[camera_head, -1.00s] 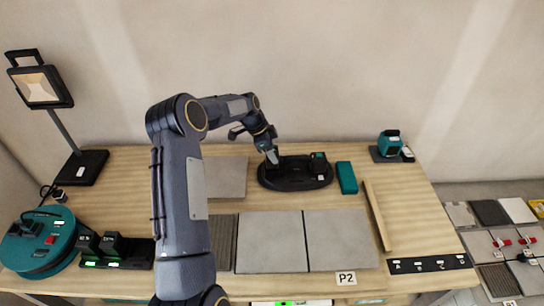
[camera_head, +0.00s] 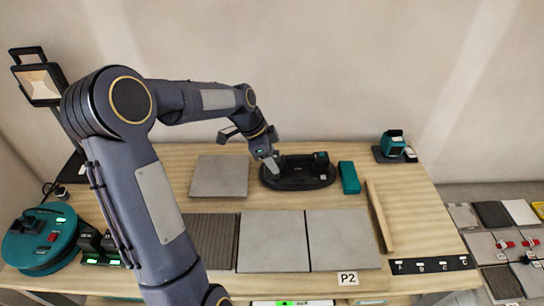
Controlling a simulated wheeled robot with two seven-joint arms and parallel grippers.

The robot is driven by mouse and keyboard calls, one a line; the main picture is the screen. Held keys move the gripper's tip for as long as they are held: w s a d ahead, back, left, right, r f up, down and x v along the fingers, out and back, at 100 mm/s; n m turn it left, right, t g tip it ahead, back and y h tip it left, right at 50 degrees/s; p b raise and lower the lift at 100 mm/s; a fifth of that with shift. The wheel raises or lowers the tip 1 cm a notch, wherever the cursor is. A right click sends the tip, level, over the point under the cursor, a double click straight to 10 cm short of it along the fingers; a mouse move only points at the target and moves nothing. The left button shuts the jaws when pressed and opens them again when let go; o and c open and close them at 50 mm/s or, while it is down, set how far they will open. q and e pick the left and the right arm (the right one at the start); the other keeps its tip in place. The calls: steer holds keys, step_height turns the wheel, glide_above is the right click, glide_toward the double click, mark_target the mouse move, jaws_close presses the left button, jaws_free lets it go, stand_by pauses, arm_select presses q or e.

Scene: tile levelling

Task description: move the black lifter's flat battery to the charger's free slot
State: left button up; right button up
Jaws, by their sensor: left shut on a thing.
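The black lifter (camera_head: 296,184) stands on its oval base at the back middle of the bench. My left gripper (camera_head: 272,166) points down at the lifter's left end. It is shut on a small part there, which I take to be the flat battery; the fingers hide most of it. The charger (camera_head: 92,261) is at the front left with green lights and dark batteries (camera_head: 88,238) standing in it. My left arm covers its right part, so the free slot is hidden. My right gripper is not in view.
A teal box (camera_head: 349,178) lies right of the lifter, a grey tile (camera_head: 219,176) to its left. Large tiles (camera_head: 273,241) and a wooden strip (camera_head: 379,215) lie in front. A teal round machine (camera_head: 40,240) and a work lamp (camera_head: 38,85) stand at left.

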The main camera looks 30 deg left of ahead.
arm_select(q)
steer(key=shift+r+p, duration=1.4)
steer(key=shift+r, duration=1.15)
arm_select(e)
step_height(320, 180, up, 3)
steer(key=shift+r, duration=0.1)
